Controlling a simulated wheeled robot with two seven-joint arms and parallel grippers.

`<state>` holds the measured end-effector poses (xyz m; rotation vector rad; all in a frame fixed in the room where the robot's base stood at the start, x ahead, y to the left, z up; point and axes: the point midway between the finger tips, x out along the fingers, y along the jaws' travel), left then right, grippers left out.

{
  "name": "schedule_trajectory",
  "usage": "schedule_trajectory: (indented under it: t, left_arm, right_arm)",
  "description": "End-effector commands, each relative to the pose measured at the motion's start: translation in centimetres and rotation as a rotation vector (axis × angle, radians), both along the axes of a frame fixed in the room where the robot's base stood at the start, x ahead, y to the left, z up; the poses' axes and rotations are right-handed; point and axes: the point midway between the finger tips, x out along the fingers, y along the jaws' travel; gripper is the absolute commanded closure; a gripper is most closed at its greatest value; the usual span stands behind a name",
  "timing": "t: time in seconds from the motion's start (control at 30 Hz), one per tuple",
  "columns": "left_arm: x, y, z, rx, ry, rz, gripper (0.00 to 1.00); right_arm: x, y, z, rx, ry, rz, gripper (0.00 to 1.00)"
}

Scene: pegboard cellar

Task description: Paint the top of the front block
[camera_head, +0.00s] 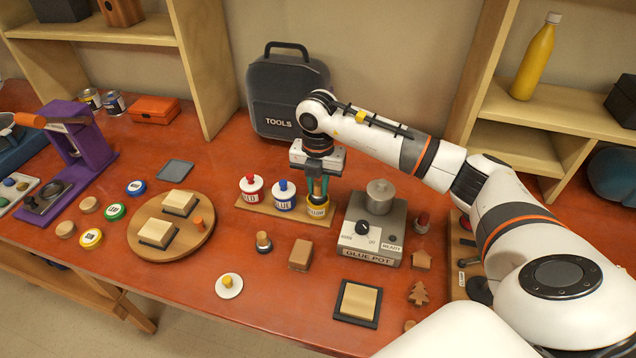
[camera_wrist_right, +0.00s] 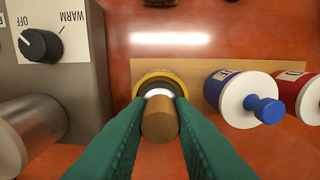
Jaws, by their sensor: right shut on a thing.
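My right gripper (camera_head: 318,193) points down over the yellow paint pot (camera_head: 318,208), its green fingers shut on a brown round wooden handle (camera_wrist_right: 160,120), apparently a brush. The handle stands upright in the pot's mouth; its lower end is hidden. The pot's yellow rim (camera_wrist_right: 158,83) shows around it. A round wooden board (camera_head: 195,236) carries two cream-topped blocks on dark bases: a front block (camera_head: 157,233) and a rear block (camera_head: 180,202). Both tops look bare. A similar cream block (camera_head: 359,301) lies on a dark tile near the table's front edge. My left gripper is out of view.
Lidded red (camera_head: 251,190) and blue (camera_head: 284,197) pots stand left of the yellow pot. The glue pot (camera_head: 372,232) stands close on its right. A white lid with yellow knob (camera_head: 229,285), a brown block (camera_head: 300,254) and a small peg (camera_head: 264,243) lie in front.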

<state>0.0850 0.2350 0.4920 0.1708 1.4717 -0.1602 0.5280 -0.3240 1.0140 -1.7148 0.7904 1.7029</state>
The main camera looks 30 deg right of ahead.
Motion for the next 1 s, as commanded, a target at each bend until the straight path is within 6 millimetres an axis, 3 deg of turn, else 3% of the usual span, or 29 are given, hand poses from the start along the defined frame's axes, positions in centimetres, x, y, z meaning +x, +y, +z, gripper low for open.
schedule_trajectory:
  t: [1.0]
  left_arm:
    - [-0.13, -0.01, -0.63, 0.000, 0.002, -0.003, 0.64]
  right_arm:
    - [0.00, -0.01, -0.90, 0.000, 0.000, 0.000, 0.97]
